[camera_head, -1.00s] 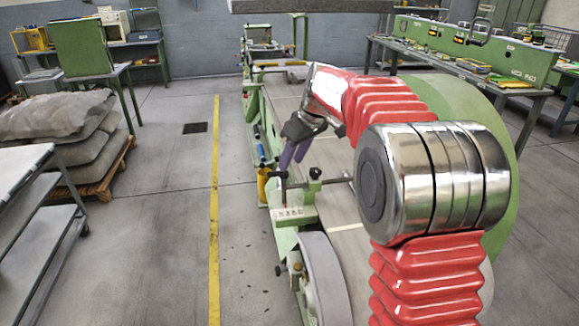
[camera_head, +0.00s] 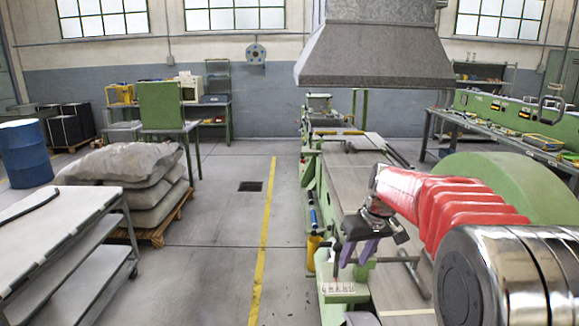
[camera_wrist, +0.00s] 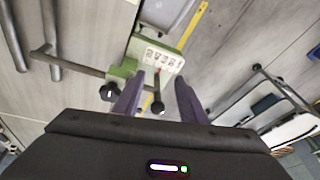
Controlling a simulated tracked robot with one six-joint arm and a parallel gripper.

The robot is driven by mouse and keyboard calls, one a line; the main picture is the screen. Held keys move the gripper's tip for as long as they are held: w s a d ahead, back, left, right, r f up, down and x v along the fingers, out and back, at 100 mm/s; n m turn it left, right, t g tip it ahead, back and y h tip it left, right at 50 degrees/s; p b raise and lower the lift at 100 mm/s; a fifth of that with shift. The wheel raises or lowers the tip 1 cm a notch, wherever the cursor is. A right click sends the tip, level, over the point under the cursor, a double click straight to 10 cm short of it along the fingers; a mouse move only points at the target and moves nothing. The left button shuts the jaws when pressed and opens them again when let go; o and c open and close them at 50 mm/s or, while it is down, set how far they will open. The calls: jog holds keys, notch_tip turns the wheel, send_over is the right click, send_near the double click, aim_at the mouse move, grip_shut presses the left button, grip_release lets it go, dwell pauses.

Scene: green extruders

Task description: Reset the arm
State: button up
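My gripper (camera_head: 354,252) has purple fingers and hangs over the green extruder line, at the end of my red-sleeved arm reaching in from the right. In the wrist view its two fingers (camera_wrist: 160,84) stand apart with a clear gap, and nothing is clamped between them. A dark knob on a thin lever (camera_wrist: 157,106) shows in that gap; I cannot tell how near it is. Just beyond is a green bracket with a pale labelled panel (camera_wrist: 158,55). In the head view this panel (camera_head: 340,288) lies just below the fingers.
A grey hood (camera_head: 375,55) hangs above the line. Sacks on a pallet (camera_head: 125,180), a shelved cart (camera_head: 60,230) and a blue drum (camera_head: 25,152) stand at left. A workbench with tools (camera_head: 500,125) is at right. The floor around the yellow line (camera_head: 265,230) is clear.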

jog(key=s+a+r+m+t+h, duration=0.1)
jog(key=s+r+m+t, duration=0.1)
jog(key=s, duration=3.1)
jog(key=shift+s+a+m+t+h, duration=0.15)
jog(key=shift+a+m+t+h, duration=0.25)
jog(key=shift+m, duration=0.2)
jog(key=shift+c, duration=0.2)
